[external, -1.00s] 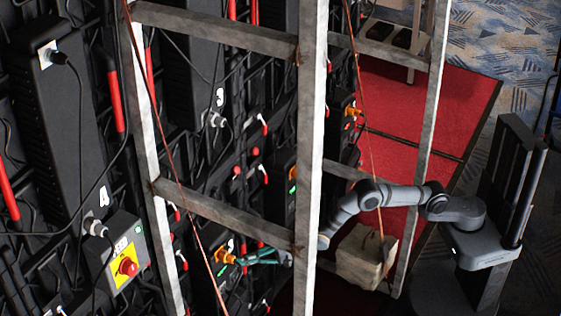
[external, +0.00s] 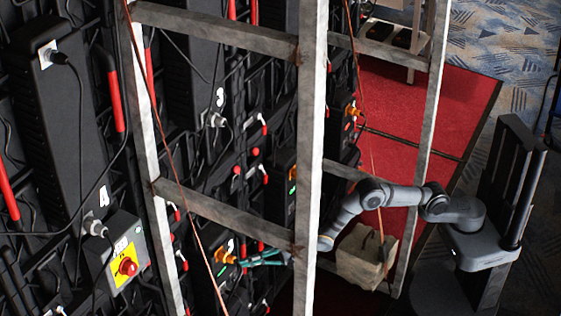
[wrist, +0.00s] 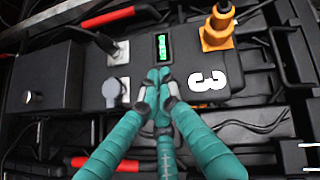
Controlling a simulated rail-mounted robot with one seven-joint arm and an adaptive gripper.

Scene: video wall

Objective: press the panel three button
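The panel marked with a white 3 (wrist: 208,80) fills the middle of the wrist view. It is a dark box with a small green lit display (wrist: 163,48). My gripper (wrist: 157,84) has teal wrapped fingers drawn together to a point just below the display. The fingertips are at or very close to the panel face; I cannot tell whether they touch. No button shows clearly, and the fingers hide that part of the panel. In the external view my gripper (external: 244,261) reaches past a metal post to the panel, beside an orange connector (external: 226,258).
An orange plug (wrist: 217,28) stands up from the panel's upper right in the wrist view. Metal frame bars (external: 308,150) cross the space between my arm's base and the wall. A pale block (external: 362,258) sits below my arm.

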